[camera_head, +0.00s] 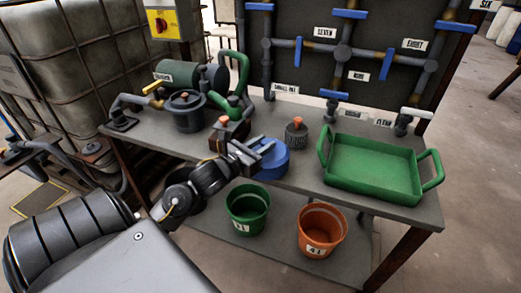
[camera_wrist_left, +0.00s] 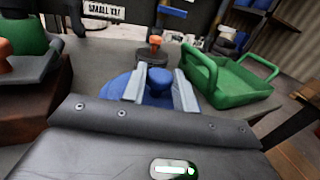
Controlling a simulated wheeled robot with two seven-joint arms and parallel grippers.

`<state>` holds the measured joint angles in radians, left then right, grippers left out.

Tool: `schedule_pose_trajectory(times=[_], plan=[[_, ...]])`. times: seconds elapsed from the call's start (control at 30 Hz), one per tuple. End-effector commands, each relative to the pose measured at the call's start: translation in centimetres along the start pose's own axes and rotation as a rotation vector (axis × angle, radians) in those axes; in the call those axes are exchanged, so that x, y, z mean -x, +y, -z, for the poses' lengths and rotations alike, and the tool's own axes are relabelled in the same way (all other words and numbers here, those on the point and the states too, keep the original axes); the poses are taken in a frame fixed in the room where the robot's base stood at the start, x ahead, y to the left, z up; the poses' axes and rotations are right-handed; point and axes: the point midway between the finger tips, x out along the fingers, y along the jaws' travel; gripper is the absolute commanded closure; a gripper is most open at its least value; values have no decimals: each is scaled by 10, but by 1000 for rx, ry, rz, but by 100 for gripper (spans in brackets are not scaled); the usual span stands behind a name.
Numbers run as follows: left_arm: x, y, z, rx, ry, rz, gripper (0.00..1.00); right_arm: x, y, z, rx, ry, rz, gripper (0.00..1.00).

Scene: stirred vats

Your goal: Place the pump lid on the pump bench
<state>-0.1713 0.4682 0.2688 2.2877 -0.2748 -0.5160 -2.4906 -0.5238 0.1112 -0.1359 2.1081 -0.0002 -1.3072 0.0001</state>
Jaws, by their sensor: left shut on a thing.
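A blue round lid (camera_head: 272,162) with a knob on top is at the front middle of the pump bench (camera_head: 315,183). My left gripper (camera_head: 262,146) is shut on the knob, and the fingers partly cover the lid. In the left wrist view the blue knob (camera_wrist_left: 159,82) sits between the two pale fingertips (camera_wrist_left: 158,88), with the blue disc around it. I cannot tell whether the lid touches the bench top or hangs just above it. My right gripper is not in view.
A green tray (camera_head: 372,170) stands right of the lid. A small dark pot (camera_head: 296,137) with an orange knob is just behind it. A dark pump (camera_head: 187,115) and pipes fill the left. Green (camera_head: 247,212) and orange (camera_head: 321,232) buckets stand on the lower shelf.

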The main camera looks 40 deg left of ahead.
Motion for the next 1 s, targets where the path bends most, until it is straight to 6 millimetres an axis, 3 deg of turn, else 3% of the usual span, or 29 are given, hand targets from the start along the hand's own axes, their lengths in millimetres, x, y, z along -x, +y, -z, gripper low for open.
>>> schedule_pose_trajectory(times=[0.13,0.63,0.67,0.7,0.83,1.0], plan=[[0,0,16,2,0,-2,100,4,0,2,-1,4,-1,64],[1,0,21,-1,0,0,100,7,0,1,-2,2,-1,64],[1,0,21,-1,1,0,70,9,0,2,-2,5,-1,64],[1,0,21,-1,1,0,65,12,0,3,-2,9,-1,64],[1,0,21,-1,1,0,49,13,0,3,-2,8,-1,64],[1,0,21,-1,1,0,49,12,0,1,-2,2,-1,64]])
